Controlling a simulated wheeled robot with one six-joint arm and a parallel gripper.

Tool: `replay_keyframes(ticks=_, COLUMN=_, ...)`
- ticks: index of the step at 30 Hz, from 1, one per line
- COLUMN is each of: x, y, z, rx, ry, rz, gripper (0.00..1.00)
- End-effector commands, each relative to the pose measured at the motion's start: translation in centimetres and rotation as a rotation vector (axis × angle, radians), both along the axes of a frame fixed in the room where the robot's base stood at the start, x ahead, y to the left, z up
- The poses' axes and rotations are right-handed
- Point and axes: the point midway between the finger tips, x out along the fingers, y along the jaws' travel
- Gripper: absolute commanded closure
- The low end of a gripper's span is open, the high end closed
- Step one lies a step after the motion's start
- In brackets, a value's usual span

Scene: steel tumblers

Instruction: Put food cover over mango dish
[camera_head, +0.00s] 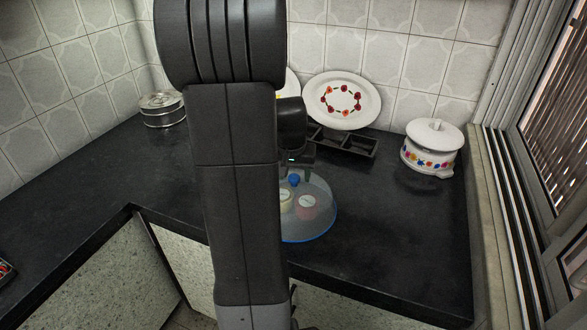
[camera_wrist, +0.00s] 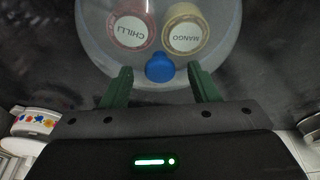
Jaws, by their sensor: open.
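The food cover (camera_head: 322,219) is a clear dome with a blue rim and a blue knob on top, standing on the dark counter. Its knob shows in the wrist view (camera_wrist: 160,68). Through the dome I see the mango dish (camera_wrist: 186,29), pale yellow with a label reading MANGO, and a red dish (camera_wrist: 131,25) labelled CHILLI. Both appear to be under the cover. My gripper (camera_wrist: 161,82) is open, with its green fingers either side of the knob and apparently not touching it. In the head view my arm hides the cover's left part.
A white plate with a flower ring (camera_head: 341,101) leans at the wall behind a dark divided tray (camera_head: 345,143). A white lidded pot (camera_head: 430,150) stands right, near the window. A steel tin (camera_head: 163,110) stands back left. The counter's front right is clear.

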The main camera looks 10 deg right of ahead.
Motion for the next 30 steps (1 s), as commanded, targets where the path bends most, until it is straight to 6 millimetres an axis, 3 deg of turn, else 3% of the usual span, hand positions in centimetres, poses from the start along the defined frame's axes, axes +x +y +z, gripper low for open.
replay_keyframes(ticks=5, x=-0.3, y=0.1, z=1.6, rx=-0.001, ry=-0.004, rz=0.000, gripper=0.45)
replay_keyframes(ticks=19, x=-2.8, y=1.1, z=11.1, rx=0.000, ry=-0.005, rz=0.001, gripper=0.45)
replay_keyframes(ticks=24, x=-3.2, y=1.3, z=12.8, rx=0.000, ry=-0.003, rz=0.000, gripper=0.45)
replay_keyframes(ticks=30, x=-3.4, y=1.4, z=13.3, rx=0.000, ry=-0.001, rz=0.000, gripper=0.45)
